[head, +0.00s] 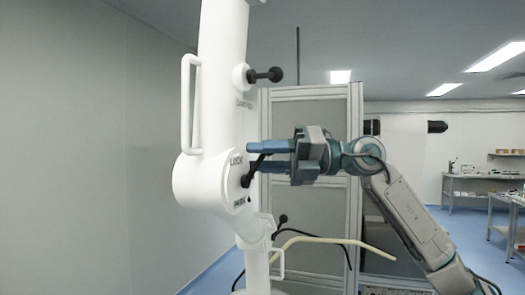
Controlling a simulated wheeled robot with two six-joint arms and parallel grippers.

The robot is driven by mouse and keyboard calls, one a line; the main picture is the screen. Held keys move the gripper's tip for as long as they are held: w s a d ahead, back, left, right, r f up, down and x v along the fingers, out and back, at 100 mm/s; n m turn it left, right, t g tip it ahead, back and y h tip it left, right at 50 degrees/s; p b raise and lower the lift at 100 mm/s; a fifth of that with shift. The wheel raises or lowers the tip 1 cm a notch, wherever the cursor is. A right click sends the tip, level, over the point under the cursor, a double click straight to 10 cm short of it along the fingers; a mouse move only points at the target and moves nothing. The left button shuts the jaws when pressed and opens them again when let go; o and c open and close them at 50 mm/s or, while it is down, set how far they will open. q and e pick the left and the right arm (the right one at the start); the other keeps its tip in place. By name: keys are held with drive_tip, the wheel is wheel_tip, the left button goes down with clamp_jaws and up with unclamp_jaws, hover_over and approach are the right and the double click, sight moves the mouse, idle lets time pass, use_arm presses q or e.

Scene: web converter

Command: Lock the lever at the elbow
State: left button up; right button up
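The white elbow joint (206,182) of the upright white arm is left of centre. It carries the printed words LOCK above and PARK below. The black elbow lever (248,176) sits on its right side and slants up to the right between those words. My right gripper (256,157) comes in from the right with its two blue fingers spread apart, one above the other. The lever's upper end lies at the gap between the fingers and passes in front of the lower finger. I cannot tell whether the fingers touch it. My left gripper is not in view.
A second black lever (265,75) sticks out higher on the white arm. A white handle (190,104) is on its left side. A lower black knob (282,219) and a cream tube (325,241) are below. A grey framed cabinet (308,93) stands behind.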

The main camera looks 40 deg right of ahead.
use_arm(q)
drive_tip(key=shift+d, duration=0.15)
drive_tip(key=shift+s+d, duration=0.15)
use_arm(e)
drive_tip(key=shift+a, duration=0.1)
clamp_jaws()
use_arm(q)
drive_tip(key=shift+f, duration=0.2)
use_arm(e)
drive_tip(key=shift+f, duration=0.1)
use_arm(q)
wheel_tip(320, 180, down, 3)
drive_tip(key=b, duration=0.2)
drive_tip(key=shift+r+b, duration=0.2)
drive_tip(key=shift+b, duration=0.2)
use_arm(e)
drive_tip(key=m, duration=0.1)
drive_tip(key=f+m+t, duration=0.1)
drive_tip(key=shift+w+d+f+m+y, duration=0.1)
drive_tip(key=shift+w+d+m+y, duration=0.1)
drive_tip(key=shift+d+m+y, duration=0.15)
drive_tip(key=shift+c, duration=0.5)
unclamp_jaws()
drive_tip(key=shift+o, duration=0.5)
drive_tip(key=shift+d, duration=0.1)
